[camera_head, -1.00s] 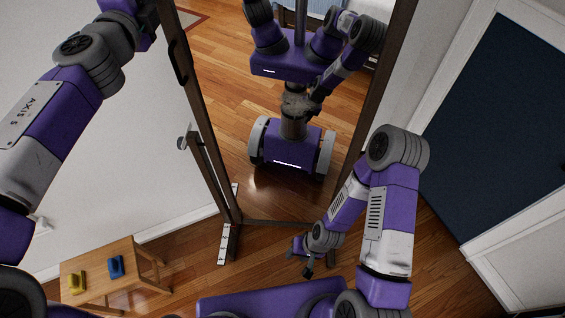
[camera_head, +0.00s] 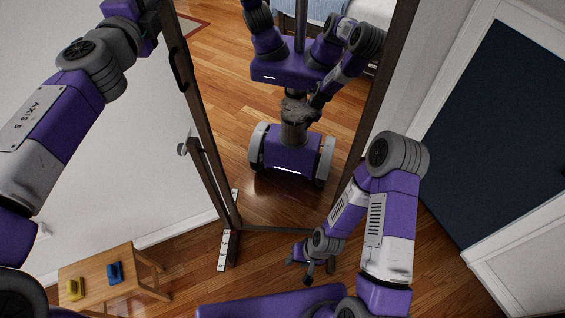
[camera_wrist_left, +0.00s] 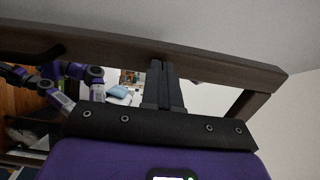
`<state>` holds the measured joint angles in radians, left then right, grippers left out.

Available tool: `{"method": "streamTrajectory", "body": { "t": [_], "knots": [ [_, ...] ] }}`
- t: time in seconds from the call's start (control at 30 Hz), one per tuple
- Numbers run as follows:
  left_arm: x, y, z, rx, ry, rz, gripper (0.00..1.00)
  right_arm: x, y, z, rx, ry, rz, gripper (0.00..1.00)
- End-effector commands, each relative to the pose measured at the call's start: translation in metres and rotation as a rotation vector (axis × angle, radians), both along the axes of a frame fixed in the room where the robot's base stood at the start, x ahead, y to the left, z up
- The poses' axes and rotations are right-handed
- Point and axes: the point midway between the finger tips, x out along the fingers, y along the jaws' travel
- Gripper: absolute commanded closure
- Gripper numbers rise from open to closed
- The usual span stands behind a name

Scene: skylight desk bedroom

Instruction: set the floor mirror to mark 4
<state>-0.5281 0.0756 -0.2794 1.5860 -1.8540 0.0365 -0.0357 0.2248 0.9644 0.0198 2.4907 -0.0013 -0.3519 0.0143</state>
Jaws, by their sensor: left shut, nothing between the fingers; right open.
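The floor mirror (camera_head: 290,110) stands tilted in a dark wooden frame, with a dark handle (camera_head: 180,70) on its left side. My left arm rises out of the head view at upper left. In the left wrist view my left gripper (camera_wrist_left: 162,85) is shut and empty by the wooden frame rail (camera_wrist_left: 215,62); contact is unclear. My right gripper (camera_head: 308,268) is open and empty, low by the mirror's foot.
A small wooden stool (camera_head: 130,252) at lower left carries a yellow block (camera_head: 75,289) and a blue block (camera_head: 114,272). A dark blue door (camera_head: 505,130) is on the right. The mirror shows my own reflection, a bed and wooden floor.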

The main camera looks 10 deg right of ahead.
Motion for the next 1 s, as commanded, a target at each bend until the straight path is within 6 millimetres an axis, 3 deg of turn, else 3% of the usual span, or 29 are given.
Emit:
{"method": "streamTrajectory", "body": {
  "t": [1.0],
  "knots": [
    [0.015,-0.004,0.0,-0.001,0.001,0.0,1.0,0.0,0.0,0.001,0.0,0.0,0.0,0.57]
  ]
}}
